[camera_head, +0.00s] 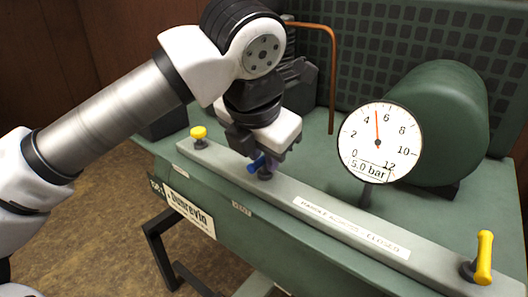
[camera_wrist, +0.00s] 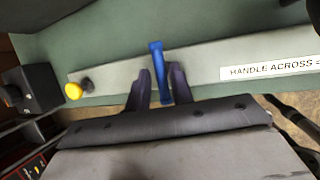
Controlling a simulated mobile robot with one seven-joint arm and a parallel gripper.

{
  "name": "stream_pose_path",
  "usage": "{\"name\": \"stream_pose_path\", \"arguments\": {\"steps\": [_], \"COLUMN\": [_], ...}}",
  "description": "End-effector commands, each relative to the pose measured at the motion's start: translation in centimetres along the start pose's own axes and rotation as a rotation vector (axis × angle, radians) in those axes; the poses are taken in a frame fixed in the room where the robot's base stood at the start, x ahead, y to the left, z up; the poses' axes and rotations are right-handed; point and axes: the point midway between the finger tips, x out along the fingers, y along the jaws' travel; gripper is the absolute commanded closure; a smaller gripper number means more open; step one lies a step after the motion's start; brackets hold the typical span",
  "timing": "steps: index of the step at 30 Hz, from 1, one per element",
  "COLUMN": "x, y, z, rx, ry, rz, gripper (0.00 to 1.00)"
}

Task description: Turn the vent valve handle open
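The blue vent valve handle (camera_wrist: 157,58) lies across the grey rail (camera_wrist: 206,62) in the wrist view. In the head view only a small blue part of the handle (camera_head: 257,164) shows under my gripper, behind a printed "VENT" label (camera_head: 241,208). My gripper (camera_wrist: 161,78) reaches over the rail with one dark finger on each side of the handle. The fingers stand apart, with narrow gaps to the handle, so it appears open around it. The head view also shows my gripper (camera_head: 262,158) low over the rail; its fingertips are mostly hidden there.
A yellow knob-like handle (camera_head: 198,133) stands at the rail's left end and an upright yellow handle (camera_head: 484,258) at its right end. A gauge (camera_head: 380,142) reads 5.0 bar. A green tank (camera_head: 445,115) and a copper pipe (camera_head: 332,80) stand behind. A rail label (camera_head: 352,226) reads "HANDLE ACROSS = CLOSED".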

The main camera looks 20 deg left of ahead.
Motion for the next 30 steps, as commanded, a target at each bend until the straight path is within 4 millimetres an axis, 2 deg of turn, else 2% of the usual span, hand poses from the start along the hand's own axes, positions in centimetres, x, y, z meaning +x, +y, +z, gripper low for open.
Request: {"name": "stream_pose_path", "arguments": {"steps": [3,10,14,17,24,30], "x": [0.0,0.0,-0.9,-2.4,-7.9,-11.6], "y": [-0.1,-0.1,-0.1,0.0,0.1,0.1], "z": [0.0,0.0,0.1,0.2,0.3,0.2], "rx": [0.001,0.003,0.003,0.002,0.001,0.001], "ry": [0.0,0.0,0.0,-0.001,0.0,0.0], "rz": [-0.002,-0.003,-0.003,-0.001,-0.001,-0.001], "gripper": [0.66,0.66,0.66,0.66,0.66,0.66]}}
